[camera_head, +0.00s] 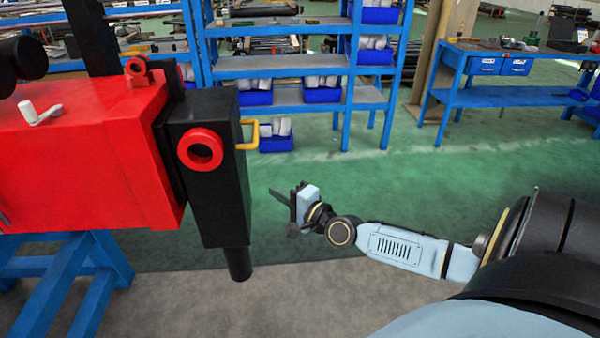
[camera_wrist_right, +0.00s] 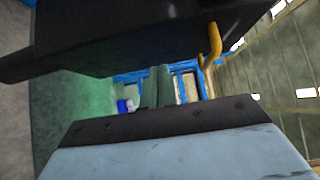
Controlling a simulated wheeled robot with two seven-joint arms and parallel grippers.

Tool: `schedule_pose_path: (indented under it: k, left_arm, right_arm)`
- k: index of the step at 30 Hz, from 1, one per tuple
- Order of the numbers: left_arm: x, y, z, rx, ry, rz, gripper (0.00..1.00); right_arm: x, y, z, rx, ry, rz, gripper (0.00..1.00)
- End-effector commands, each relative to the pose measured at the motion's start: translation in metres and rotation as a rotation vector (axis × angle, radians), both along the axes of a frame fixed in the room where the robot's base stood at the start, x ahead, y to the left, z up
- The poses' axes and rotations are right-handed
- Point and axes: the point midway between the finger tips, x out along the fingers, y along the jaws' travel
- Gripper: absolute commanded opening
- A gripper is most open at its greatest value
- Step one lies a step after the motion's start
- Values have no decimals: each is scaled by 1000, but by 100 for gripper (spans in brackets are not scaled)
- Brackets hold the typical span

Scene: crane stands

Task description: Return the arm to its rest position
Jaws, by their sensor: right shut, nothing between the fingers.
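My right arm reaches in from the right in the head view. Its gripper (camera_head: 284,200) is shut and empty, in the open air to the right of the black block (camera_head: 215,160) on the red crane part (camera_head: 90,150). A gap shows between the gripper and the block in this view. A yellow handle (camera_head: 252,134) sticks out of the block's right side, up and left of the gripper. The right wrist view shows the yellow handle (camera_wrist_right: 210,45) and a dark block above the gripper body. My left gripper is not in view.
The red crane part rests on a blue stand (camera_head: 65,270) at the left. Blue shelves (camera_head: 280,68) with bins stand behind, and a blue workbench (camera_head: 510,90) stands at the back right. Green floor between them is clear.

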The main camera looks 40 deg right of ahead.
Motion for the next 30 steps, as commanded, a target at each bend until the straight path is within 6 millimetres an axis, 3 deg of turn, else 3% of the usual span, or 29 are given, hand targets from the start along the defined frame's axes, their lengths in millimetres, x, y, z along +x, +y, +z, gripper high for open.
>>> schedule_pose_path:
  k: [3,10,24,26,28,30]
  left_arm:
    - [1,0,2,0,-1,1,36]
    - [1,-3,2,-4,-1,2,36]
    - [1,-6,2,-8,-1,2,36]
    - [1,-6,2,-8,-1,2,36]
    - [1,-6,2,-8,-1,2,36]
    - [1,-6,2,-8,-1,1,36]
  right_arm:
    - [-22,-2,-1,-1,5,1,0]
    - [-50,-6,-1,-2,3,-1,0]
    - [-61,-7,-1,-4,2,-3,0]
    - [-62,-9,-8,-24,13,-8,0]
    - [-65,-14,-28,-84,43,-20,0]
    - [-72,-21,-62,-187,99,-33,0]
